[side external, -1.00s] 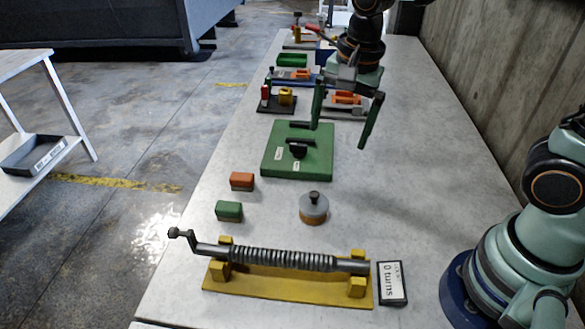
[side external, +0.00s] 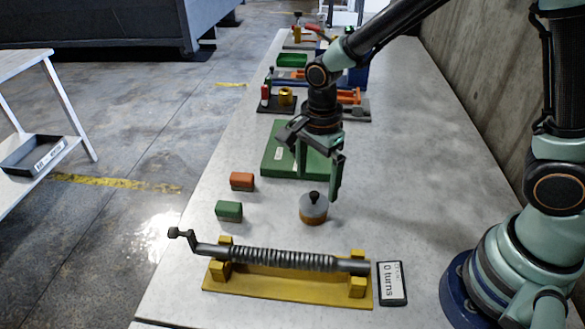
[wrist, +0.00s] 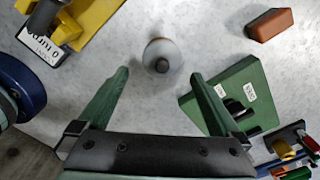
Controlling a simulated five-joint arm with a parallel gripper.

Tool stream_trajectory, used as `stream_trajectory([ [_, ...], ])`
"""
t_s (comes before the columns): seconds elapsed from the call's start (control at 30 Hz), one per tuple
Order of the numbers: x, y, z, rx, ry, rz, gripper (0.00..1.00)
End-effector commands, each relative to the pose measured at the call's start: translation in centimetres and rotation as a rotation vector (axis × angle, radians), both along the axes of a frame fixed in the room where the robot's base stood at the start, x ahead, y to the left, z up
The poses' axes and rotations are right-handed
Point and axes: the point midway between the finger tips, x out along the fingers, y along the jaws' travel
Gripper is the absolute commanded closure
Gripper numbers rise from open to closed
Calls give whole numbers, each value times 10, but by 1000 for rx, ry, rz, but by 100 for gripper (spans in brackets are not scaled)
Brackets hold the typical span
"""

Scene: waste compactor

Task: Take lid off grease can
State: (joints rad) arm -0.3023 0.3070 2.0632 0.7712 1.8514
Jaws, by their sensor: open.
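The grease can (side external: 313,218) stands upright on the table in the side view, brownish-yellow at its base. Its grey lid (side external: 313,204) with a dark knob sits on top. In the wrist view the lid (wrist: 162,55) shows from above, beyond the fingertips and roughly between their lines. My gripper (side external: 318,190) is open and empty, pointing down just behind and above the can, apart from it. Its two green fingers also show in the wrist view (wrist: 160,72), spread to either side of the lid.
A yellow stand with a grey threaded screw (side external: 285,259) and a "0 turns" card (side external: 391,283) lie in front. An orange block (side external: 242,181) and a green block (side external: 229,211) are left. A green plate (side external: 280,158) lies behind. Table right of the can is clear.

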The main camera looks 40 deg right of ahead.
Motion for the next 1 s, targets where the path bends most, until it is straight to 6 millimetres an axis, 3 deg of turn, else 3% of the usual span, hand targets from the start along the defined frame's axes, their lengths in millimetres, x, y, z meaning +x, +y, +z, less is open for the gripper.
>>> stream_trajectory([
  [0.37,3,3,-45,-1,3,0,0],
  [0.67,3,3,-50,0,0,0,0],
  [0.7,3,3,-50,0,0,0,4],
  [0.9,3,3,-50,0,0,1,75],
  [1.0,3,3,-50,0,0,0,75],
])
